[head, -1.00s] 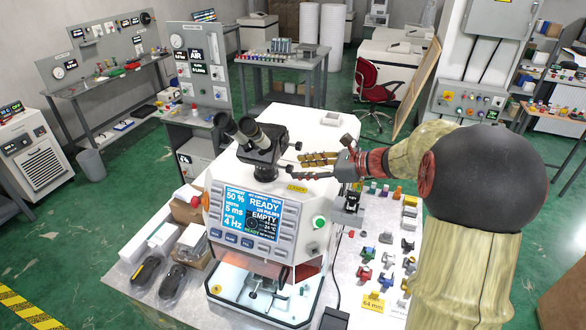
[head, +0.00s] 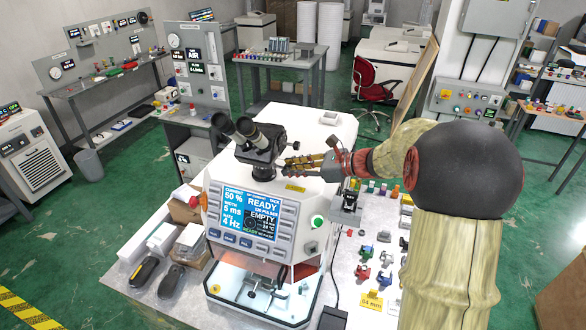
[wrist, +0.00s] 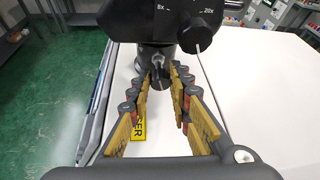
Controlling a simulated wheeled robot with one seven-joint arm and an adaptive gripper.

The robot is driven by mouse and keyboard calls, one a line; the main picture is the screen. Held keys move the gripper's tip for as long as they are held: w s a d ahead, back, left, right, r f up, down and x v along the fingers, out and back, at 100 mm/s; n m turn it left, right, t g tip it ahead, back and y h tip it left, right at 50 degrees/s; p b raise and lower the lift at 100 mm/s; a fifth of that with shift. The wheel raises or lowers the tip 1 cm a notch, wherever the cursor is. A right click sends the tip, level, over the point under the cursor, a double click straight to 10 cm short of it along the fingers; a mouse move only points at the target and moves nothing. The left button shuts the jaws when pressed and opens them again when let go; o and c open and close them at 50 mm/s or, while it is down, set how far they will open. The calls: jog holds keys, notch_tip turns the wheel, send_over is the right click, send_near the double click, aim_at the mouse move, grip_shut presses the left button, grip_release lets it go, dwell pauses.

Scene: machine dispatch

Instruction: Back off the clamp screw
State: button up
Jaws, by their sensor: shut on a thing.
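The clamp screw is a small dark knob (wrist: 160,80) on the neck below the microscope head, in the middle of the wrist view. My gripper (wrist: 164,72) has its yellow-padded fingers on both sides of it and is shut on it. In the head view my gripper (head: 284,166) reaches in from the right to the microscope mount (head: 262,148), and its fingers hide the screw. The twin-eyepiece microscope (head: 240,131) stands upright on top of the white laser machine (head: 328,125).
A larger black knob (wrist: 202,33) with a pale pin sits close above my fingers, beside the 8x and 20x marks. The machine's display (head: 249,214) reads READY and EMPTY. Small coloured clamps (head: 364,272) and a black-and-silver fixture (head: 347,204) stand on the bench under my arm.

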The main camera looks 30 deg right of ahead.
grip_shut()
jog(key=shift+f+b, duration=0.15)
jog(key=shift+b, duration=0.8)
jog(key=n+t+b, duration=0.1)
jog(key=n+b, duration=0.1)
jog(key=b, duration=0.3)
jog(key=shift+f+h, duration=0.2)
jog(key=shift+h, duration=0.2)
jog(key=n+b, duration=0.1)
jog(key=b, duration=0.3)
jog(key=n+t+b, duration=0.1)
jog(key=b, duration=0.4)
jog(key=shift+s+a+t+h, duration=0.15)
jog(key=shift+t+h, duration=0.15)
jog(key=shift+h, duration=0.1)
jog(key=shift+n+b, duration=0.6)
jog(key=shift+b, duration=0.55)
jog(key=shift+r+b, duration=0.2)
jog(key=shift+b, duration=0.35)
jog(key=o, duration=0.6)
grip_release()
